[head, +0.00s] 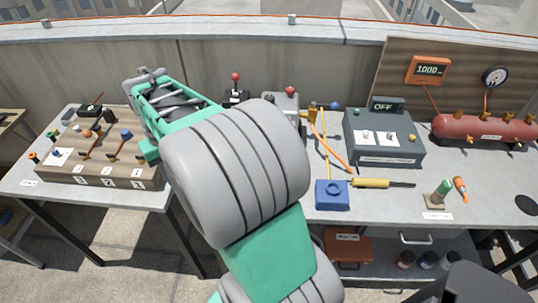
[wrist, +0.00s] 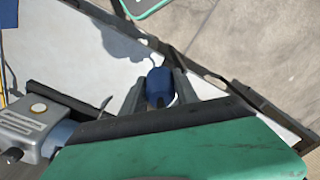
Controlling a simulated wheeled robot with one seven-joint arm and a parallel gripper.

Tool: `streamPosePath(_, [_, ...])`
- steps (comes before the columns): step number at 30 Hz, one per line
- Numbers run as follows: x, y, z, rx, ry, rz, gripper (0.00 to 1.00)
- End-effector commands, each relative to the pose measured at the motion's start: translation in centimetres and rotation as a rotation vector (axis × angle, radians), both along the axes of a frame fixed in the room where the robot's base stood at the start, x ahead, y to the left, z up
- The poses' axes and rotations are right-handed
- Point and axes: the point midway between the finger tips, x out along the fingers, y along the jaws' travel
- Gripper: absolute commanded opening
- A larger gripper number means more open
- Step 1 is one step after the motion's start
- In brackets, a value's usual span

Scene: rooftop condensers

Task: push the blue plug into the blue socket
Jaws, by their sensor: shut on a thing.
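The blue plug (wrist: 160,86) is between the fingers of my gripper (wrist: 160,92) in the wrist view. The gripper is shut on it, above the pale tabletop near an edge. In the head view my arm hides the plug and the fingertips. A blue block with a round opening (head: 332,195), which looks like the blue socket, lies on the right table near its front edge. It stands to the right of my arm and apart from it. Part of a blue thing shows at the top left corner of the wrist view, too cut off to tell.
A yellow-handled screwdriver (head: 371,183) lies right of the blue block. A grey box with an OFF display (head: 385,145) stands behind. A wooden rack with levers (head: 95,172) stands on the left table. A gap separates the tables.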

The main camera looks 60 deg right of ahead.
Motion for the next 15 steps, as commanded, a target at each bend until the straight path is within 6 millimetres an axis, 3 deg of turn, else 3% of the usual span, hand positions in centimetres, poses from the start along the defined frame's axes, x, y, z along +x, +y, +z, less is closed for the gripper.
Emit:
streamPosePath(1, [-0.9, -2.7, 0.0, 0.000, 0.000, -0.068, 0.00])
streamPosePath(6, [-4.9, -10.8, -0.5, 0.001, 0.002, -0.277, 0.00])
streamPosePath(11, [-10.1, -17.3, -0.9, 0.000, 0.000, -0.468, 0.00])
streamPosePath(15, [-15.8, -21.9, -1.4, 0.001, 0.002, -0.634, 0.00])
